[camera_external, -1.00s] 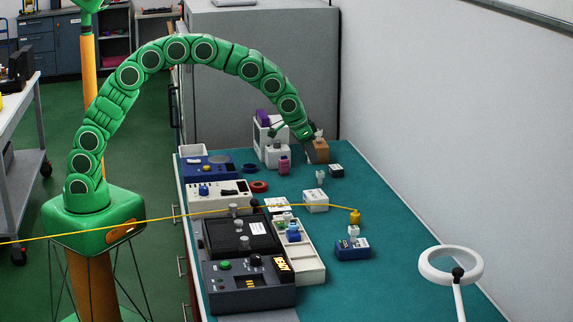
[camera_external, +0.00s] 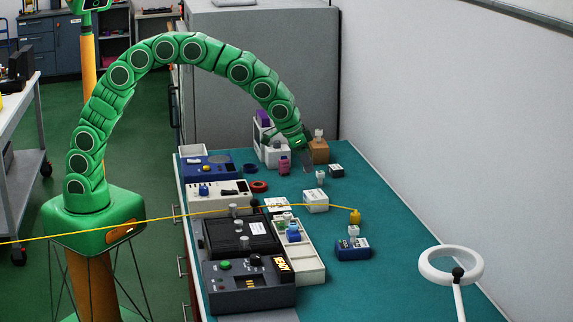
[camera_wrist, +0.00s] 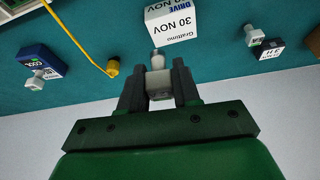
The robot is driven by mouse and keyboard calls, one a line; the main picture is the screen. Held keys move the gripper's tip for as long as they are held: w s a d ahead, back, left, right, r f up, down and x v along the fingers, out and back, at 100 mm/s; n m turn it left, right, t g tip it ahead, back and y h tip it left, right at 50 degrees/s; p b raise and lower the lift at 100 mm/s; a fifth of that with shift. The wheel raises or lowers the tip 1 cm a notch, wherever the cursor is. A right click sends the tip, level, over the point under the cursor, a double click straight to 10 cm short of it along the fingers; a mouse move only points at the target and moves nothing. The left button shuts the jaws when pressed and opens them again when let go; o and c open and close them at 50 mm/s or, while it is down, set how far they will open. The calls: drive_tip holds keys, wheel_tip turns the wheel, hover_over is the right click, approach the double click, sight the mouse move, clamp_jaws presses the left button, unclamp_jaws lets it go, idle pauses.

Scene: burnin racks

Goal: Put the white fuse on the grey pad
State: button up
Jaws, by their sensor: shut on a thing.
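My gripper (camera_wrist: 158,86) is shut on a small white block, which looks like the white fuse (camera_wrist: 159,84), in the wrist view. A small pale knob (camera_wrist: 157,59) shows just beyond it; I cannot tell if it belongs to the fuse. In the external view my gripper (camera_external: 306,160) hangs over the far part of the bench, near the brown block, and the held piece is too small to make out. A grey flat patch (camera_external: 262,317) shows at the bottom edge, in front of the dark device; I cannot tell if it is the grey pad.
A white box (camera_external: 316,201) stands mid-bench. A blue box (camera_external: 353,248) and a black box (camera_external: 336,171) stand nearby. A brown block (camera_external: 318,152) is right of my gripper. A yellow cable (camera_external: 180,215) crosses the bench. A ring lamp (camera_external: 430,273) stands front right.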

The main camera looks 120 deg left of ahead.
drive_tip(key=w+d+m, duration=0.1)
drive_tip(key=w+d, duration=0.2)
drive_tip(key=d, duration=0.4)
drive_tip(key=w+d+m, duration=0.1)
drive_tip(key=w+d, duration=0.2)
drive_tip(key=d, duration=0.5)
drive_tip(key=d+m+t+h, duration=0.1)
drive_tip(key=d+m+h, duration=0.35)
drive_tip(key=d, duration=3.75)
drive_tip(key=shift+m+y, duration=0.75)
drive_tip(key=shift+m, duration=0.2)
drive_tip(key=shift+w+d+f, duration=0.65)
drive_tip(key=shift+w+f, duration=0.9)
drive_tip(key=shift+w, duration=0.65)
drive_tip(key=shift+w+d+f, duration=0.65)
drive_tip(key=shift+w+f, duration=0.9)
drive_tip(key=shift+w, duration=0.6)
drive_tip(key=shift+w+d+f, duration=0.65)
drive_tip(key=shift+w+f, duration=0.9)
drive_tip(key=shift+w, duration=0.65)
drive_tip(key=shift+w+f, duration=0.1)
drive_tip(key=shift+f, duration=1.55)
drive_tip(key=shift+f, duration=0.15)
drive_tip(key=o, duration=1)
drive_tip(key=shift+o, duration=0.2)
